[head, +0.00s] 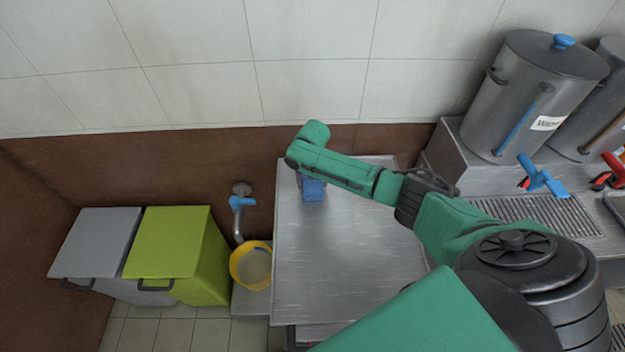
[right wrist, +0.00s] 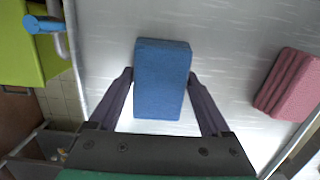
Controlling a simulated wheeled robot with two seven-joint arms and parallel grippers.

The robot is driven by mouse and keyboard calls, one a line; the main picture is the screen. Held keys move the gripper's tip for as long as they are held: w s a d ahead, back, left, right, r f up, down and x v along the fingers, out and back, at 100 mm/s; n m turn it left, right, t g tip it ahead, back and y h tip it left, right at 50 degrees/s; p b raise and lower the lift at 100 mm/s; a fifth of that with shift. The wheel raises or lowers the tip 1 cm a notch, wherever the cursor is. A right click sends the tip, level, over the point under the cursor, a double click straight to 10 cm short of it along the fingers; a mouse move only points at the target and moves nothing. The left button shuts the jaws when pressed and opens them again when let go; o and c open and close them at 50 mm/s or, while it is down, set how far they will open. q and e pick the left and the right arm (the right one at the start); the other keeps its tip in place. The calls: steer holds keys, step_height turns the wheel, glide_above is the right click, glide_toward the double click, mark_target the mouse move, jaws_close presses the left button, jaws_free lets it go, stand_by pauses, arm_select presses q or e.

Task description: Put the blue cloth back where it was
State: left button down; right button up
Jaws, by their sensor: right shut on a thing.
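The blue cloth (head: 314,191) is a folded block at the far left part of the steel table (head: 345,260). In the right wrist view the blue cloth (right wrist: 161,85) lies between both fingers. My right gripper (right wrist: 161,92) is shut on it; in the head view my own arm hides most of the gripper. Whether the cloth touches the table or is just above it, I cannot tell. My left gripper is not in view.
A pink cloth (right wrist: 290,82) lies on the table in the right wrist view, apart from the blue one. A tap (head: 240,203) with a yellow bucket (head: 240,265) and lidded bins (head: 168,240) stand left. Stockpots (head: 530,95) stand right. The table's front part is clear.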

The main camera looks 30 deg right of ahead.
mark_target(313, 184)
steer(key=o, duration=1.1)
steer(key=shift+r, duration=0.15)
steer(key=r, duration=0.4)
steer(key=s+r+b, duration=0.1)
steer(key=r, duration=0.3)
steer(key=r+b, duration=0.1)
steer(key=r, duration=0.2)
steer(key=shift+s+a+r, duration=0.15)
steer(key=shift+a+r, duration=0.1)
steer(key=shift+r, duration=0.15)
